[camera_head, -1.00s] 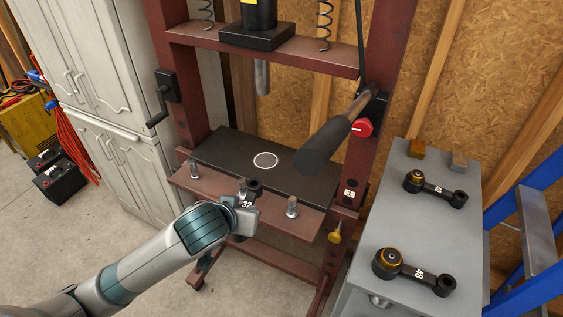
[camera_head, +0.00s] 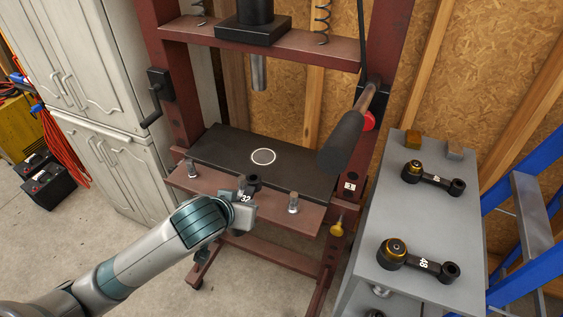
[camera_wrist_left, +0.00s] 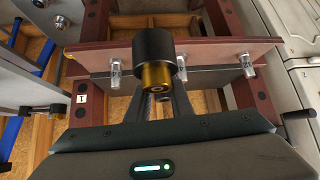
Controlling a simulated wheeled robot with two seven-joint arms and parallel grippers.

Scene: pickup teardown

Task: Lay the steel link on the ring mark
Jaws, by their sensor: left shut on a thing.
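My left gripper (camera_head: 243,202) is shut on a dark link (camera_head: 254,183) marked 32, at the front edge of the press. In the left wrist view the held link (camera_wrist_left: 153,47) shows a black round end with a brass-coloured bushing; much of its arm is hidden by the gripper. The white ring mark (camera_head: 263,156) lies on the dark press plate (camera_head: 215,150), bare and just beyond the held link. Two similar dark links lie on the grey bench: one marked 48 (camera_head: 421,263) and one farther back (camera_head: 432,179). My right gripper is out of view.
Upright bolts (camera_head: 293,202) stand along the press's front beam (camera_head: 270,210). The press ram (camera_head: 259,72) hangs above the plate. A dark-gripped lever (camera_head: 342,141) slants over the plate's right end.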

